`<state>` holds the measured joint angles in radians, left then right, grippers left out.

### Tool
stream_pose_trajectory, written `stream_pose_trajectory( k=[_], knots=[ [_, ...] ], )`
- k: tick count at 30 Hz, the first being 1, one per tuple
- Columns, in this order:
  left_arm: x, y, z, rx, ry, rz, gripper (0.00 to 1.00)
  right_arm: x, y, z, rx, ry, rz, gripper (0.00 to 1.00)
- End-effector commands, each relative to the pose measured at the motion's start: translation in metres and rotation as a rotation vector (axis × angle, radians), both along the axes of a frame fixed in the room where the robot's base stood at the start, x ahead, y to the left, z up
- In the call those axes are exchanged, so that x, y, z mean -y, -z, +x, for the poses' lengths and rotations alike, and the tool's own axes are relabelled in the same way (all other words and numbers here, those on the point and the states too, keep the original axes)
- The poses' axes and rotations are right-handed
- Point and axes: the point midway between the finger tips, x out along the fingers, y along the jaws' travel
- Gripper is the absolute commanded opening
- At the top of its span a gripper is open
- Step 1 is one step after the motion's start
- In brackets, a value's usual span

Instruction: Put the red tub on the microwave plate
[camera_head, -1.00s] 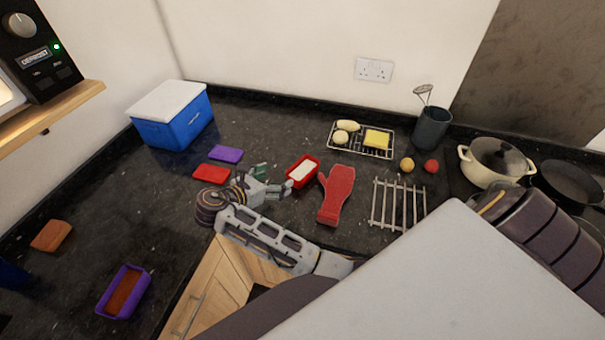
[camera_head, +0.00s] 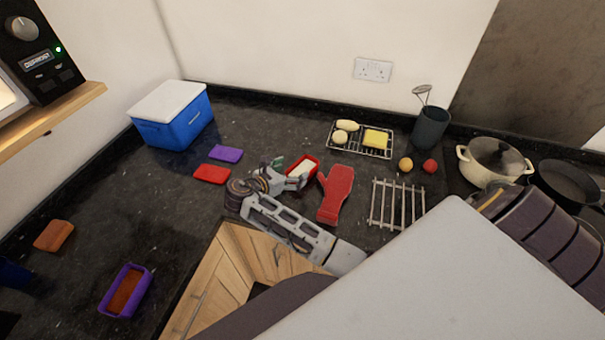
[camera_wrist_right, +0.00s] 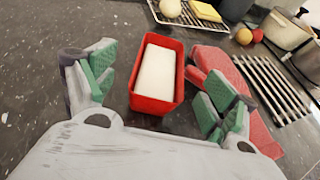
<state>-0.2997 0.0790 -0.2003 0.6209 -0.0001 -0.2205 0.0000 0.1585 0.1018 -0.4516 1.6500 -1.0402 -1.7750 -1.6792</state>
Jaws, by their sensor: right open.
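The red tub (camera_head: 302,168), with a white filling, stands on the dark counter left of a red oven mitt. In the right wrist view the red tub (camera_wrist_right: 157,75) lies ahead between the spread green-padded fingers of my right gripper (camera_wrist_right: 157,97). In the head view my right gripper (camera_head: 287,172) is beside the tub and partly hides it. It is open and holds nothing. Only the front corner of the microwave (camera_head: 38,50) shows at the upper left; its plate is out of sight. My left gripper is not in view.
The red oven mitt (camera_head: 335,192) lies close right of the tub, by a metal rack (camera_head: 397,203). Red (camera_head: 212,174) and purple (camera_head: 225,153) lids lie to the left. A blue cooler (camera_head: 172,120) stands behind them. A purple tub (camera_head: 124,291) stands at lower left.

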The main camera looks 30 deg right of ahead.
Motion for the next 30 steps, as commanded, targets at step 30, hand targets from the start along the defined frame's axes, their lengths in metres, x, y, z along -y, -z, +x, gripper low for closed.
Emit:
stream_pose_trajectory(
  k=[30],
  knots=[
    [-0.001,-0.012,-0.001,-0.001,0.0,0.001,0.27,0.045,0.023,0.012,-0.001,0.0,0.001,0.86]
  ],
)
